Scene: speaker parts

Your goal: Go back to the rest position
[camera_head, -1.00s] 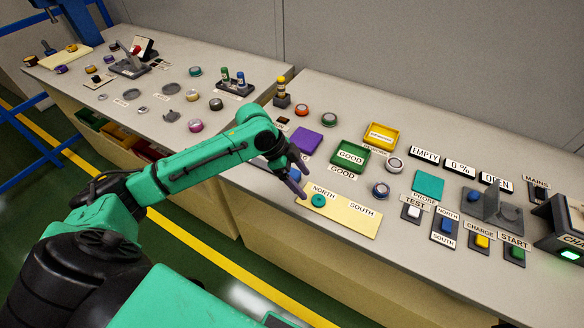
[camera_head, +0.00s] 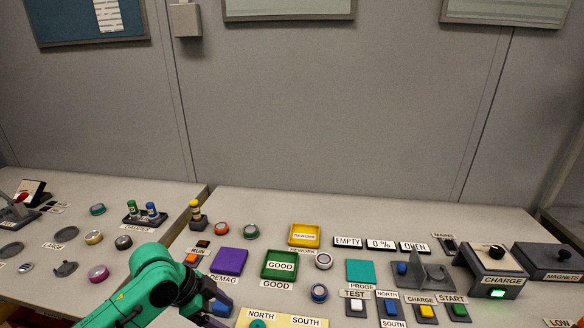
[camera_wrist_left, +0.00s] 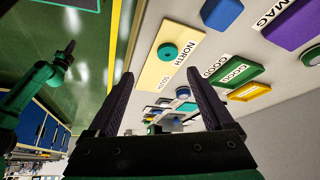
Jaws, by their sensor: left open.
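My left gripper (camera_head: 213,308) shows at the bottom of the head view, its arm coming in from the lower left. In the left wrist view its two dark fingers (camera_wrist_left: 160,103) stand wide apart with nothing between them. Beyond them lies the cream NORTH/SOUTH board (camera_wrist_left: 163,62) with a teal ring (camera_wrist_left: 167,52) on its NORTH end. The board (camera_head: 284,320) also shows cut off at the bottom edge of the head view. My right gripper is not in view in the head view.
The bench holds a purple pad (camera_head: 230,261), a green GOOD tray (camera_head: 280,264), a yellow REWORK tray (camera_head: 305,235) and several round speaker parts. At the right are push buttons (camera_head: 427,311), a CHARGE unit (camera_head: 491,270) and a MAGNETS box (camera_head: 549,261). A grey wall stands behind.

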